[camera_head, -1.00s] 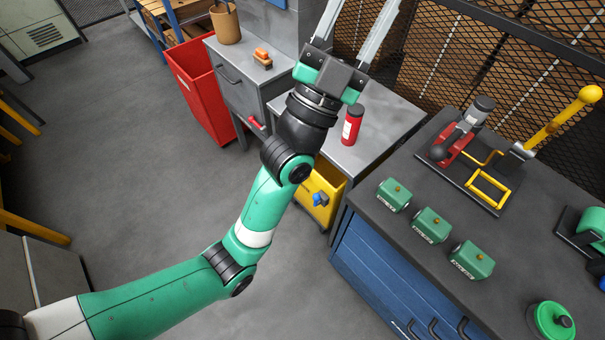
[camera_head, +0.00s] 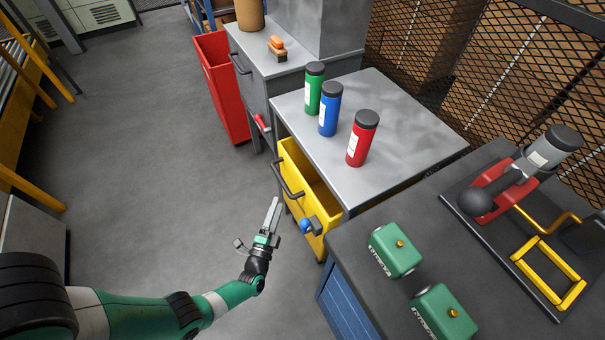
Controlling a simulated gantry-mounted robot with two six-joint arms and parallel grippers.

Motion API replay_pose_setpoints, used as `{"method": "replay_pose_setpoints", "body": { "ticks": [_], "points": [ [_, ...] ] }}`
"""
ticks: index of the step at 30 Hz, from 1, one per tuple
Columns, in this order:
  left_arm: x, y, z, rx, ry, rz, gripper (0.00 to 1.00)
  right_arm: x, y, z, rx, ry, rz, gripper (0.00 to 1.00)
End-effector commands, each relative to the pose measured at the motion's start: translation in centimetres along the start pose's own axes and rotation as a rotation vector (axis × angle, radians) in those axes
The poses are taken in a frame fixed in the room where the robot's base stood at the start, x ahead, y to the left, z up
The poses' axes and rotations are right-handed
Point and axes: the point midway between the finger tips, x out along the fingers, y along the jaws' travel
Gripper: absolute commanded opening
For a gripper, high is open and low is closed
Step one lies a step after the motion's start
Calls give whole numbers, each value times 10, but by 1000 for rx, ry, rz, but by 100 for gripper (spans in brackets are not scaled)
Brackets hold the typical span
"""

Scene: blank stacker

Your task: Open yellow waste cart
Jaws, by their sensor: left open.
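The yellow waste cart (camera_head: 310,198) stands under the grey table, its front jutting out past the table edge so its hollow inside shows from above. A dark bar handle (camera_head: 287,180) is on its front face. A blue round part (camera_head: 305,226) and a dark fitting are near its right end. My left gripper (camera_head: 274,207) is open and empty, in front of the cart and just left of its front face, fingers pointing up in the picture. It appears apart from the handle. My right gripper is not in view.
Green (camera_head: 314,90), blue (camera_head: 329,110) and red (camera_head: 362,140) canisters stand on the grey table (camera_head: 415,135). A red bin (camera_head: 222,90) is farther back. A dark workbench with green boxes (camera_head: 395,250) is at the right. The floor at the left is clear.

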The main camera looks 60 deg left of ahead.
Motion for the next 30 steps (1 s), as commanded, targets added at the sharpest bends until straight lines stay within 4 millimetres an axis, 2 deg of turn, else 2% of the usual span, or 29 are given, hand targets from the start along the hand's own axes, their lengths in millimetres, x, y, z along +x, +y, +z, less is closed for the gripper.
{"method": "replay_pose_setpoints", "body": {
  "ticks": [4,7,15,21,30],
  "points": [
    [4,0,0,-1,-1,1,52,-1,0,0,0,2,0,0],
    [16,1,0,-3,-2,-2,52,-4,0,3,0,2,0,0],
    [75,3,0,-4,0,-2,52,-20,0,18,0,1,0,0],
    [108,2,-1,-4,2,-1,52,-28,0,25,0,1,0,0],
    [117,-1,-1,-3,3,2,52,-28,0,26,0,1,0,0]
  ]
}}
